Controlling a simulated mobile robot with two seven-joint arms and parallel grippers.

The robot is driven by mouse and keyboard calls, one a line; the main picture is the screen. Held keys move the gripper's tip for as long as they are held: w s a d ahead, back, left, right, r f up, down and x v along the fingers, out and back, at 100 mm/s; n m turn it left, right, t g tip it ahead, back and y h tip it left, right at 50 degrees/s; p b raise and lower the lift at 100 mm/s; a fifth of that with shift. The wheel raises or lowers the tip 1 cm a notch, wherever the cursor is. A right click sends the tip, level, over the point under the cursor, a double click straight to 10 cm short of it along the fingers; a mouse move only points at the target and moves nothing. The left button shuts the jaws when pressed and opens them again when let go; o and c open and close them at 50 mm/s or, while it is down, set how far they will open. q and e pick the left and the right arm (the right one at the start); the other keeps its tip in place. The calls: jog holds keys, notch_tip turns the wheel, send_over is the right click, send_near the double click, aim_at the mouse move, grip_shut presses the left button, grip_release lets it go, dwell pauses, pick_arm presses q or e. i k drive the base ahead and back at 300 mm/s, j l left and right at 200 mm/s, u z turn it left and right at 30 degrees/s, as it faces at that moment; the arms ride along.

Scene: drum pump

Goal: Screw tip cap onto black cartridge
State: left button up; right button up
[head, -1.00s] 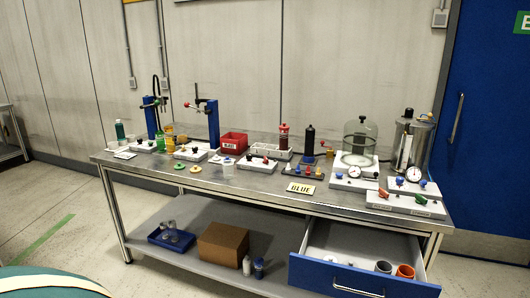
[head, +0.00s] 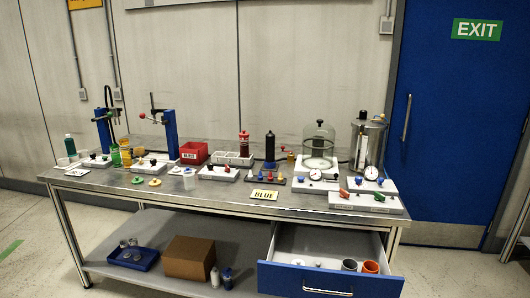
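A black cartridge (head: 270,147) stands upright at the back of the metal table, right of the middle. Small coloured caps or tips, red, yellow and blue (head: 268,178), sit in a row on a dark holder in front of it. Which of them is the tip cap I cannot tell at this size. Neither of my grippers shows in the head view.
A red cartridge (head: 244,144) stands left of the black one. A sign reading BLUE (head: 264,194) lies at the table's front. A glass bell jar (head: 318,143) and a metal tank (head: 368,145) stand to the right. An open blue-fronted drawer (head: 330,279) juts out below.

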aim_at(270, 137)
jog(key=i+l+u, duration=0.1)
jog(key=i+l, duration=0.2)
jog(key=i, duration=0.2)
jog(key=i+l, duration=0.3)
jog(key=i, duration=0.2)
jog(key=u, duration=0.05)
